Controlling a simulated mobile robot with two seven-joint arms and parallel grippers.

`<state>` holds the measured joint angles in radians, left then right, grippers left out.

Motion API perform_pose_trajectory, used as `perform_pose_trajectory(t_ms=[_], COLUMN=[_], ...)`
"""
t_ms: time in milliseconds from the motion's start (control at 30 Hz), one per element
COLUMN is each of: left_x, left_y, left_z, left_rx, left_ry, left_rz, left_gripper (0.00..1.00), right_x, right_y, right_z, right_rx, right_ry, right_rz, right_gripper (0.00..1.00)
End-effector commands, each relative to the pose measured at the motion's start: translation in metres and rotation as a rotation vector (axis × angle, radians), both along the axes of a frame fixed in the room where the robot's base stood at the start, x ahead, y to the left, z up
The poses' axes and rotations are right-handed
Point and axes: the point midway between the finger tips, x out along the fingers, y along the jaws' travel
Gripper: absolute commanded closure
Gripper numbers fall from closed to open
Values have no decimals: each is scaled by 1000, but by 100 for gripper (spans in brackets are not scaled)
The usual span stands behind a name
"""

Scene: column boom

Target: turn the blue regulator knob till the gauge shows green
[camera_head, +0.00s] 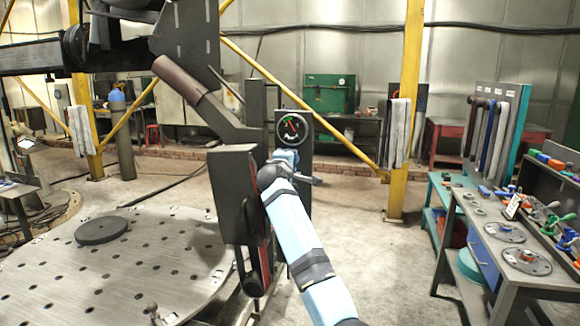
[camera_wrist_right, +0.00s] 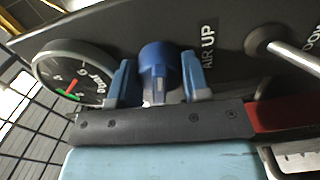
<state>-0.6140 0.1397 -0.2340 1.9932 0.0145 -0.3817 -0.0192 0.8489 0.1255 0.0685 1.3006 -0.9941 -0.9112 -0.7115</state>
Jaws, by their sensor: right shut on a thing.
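The blue regulator knob (camera_wrist_right: 158,60) sits on a dark grey panel, between the two light-blue fingers of my right gripper (camera_wrist_right: 159,76), which is shut on it. In the head view my right gripper (camera_head: 286,157) is at the panel just below the gauge and hides the knob. The round gauge (camera_head: 294,128) has a dark face with green and red marks. It also shows tilted in the right wrist view (camera_wrist_right: 74,76), left of the knob. My left gripper is not in view.
A metal lever (camera_wrist_right: 290,55) sticks out of the panel right of the knob, past "AIR UP" lettering. A dark column boom (camera_head: 232,195) stands close left of my right arm. A tool bench (camera_head: 500,235) is at the right. The floor between is clear.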

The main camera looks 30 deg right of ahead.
Motion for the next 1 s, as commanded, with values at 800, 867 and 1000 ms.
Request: perform_pose_trajectory(t_ms=[800, 867, 1000], left_x=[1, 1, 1], left_y=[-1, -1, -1], left_z=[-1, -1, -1], left_rx=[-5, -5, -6], left_ry=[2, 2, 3], left_rz=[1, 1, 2], left_gripper=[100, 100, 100], right_x=[0, 0, 0], right_y=[0, 0, 0], right_z=[0, 0, 0], right_rx=[23, 23, 23], right_ry=[-27, -27, -27], right_rz=[0, 0, 0], right_gripper=[31, 31, 31])
